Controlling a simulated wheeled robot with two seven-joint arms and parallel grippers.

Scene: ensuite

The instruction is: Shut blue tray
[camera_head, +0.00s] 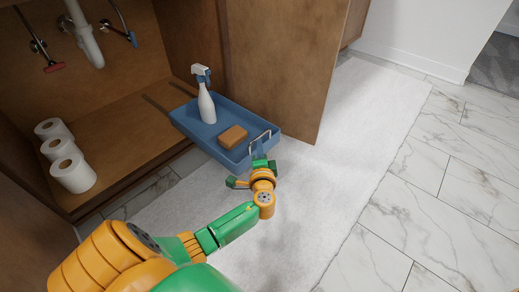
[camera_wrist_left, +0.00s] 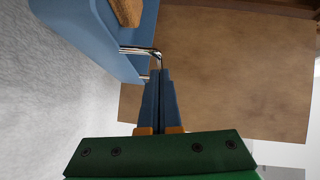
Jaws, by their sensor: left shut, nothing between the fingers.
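The blue tray (camera_head: 205,141) is pulled out of the open cabinet, over the white rug. A white spray bottle (camera_head: 206,106) and a brown block (camera_head: 232,136) are in it. A metal bar handle (camera_head: 262,138) is on its front end. My left gripper (camera_head: 259,152) is at this front end, with its fingers shut and empty. In the left wrist view the fingertips (camera_wrist_left: 160,72) are right by the handle (camera_wrist_left: 140,51), and the tray (camera_wrist_left: 92,38) is at upper left. I cannot tell whether the fingers touch the handle. My right gripper is out of view.
The wooden cabinet door (camera_head: 285,65) stands open close along the tray's right side. Several white paper rolls (camera_head: 72,172) stand on the cabinet floor at left. Pipes (camera_head: 86,35) hang at the back. The marble floor (camera_head: 440,200) at right is clear.

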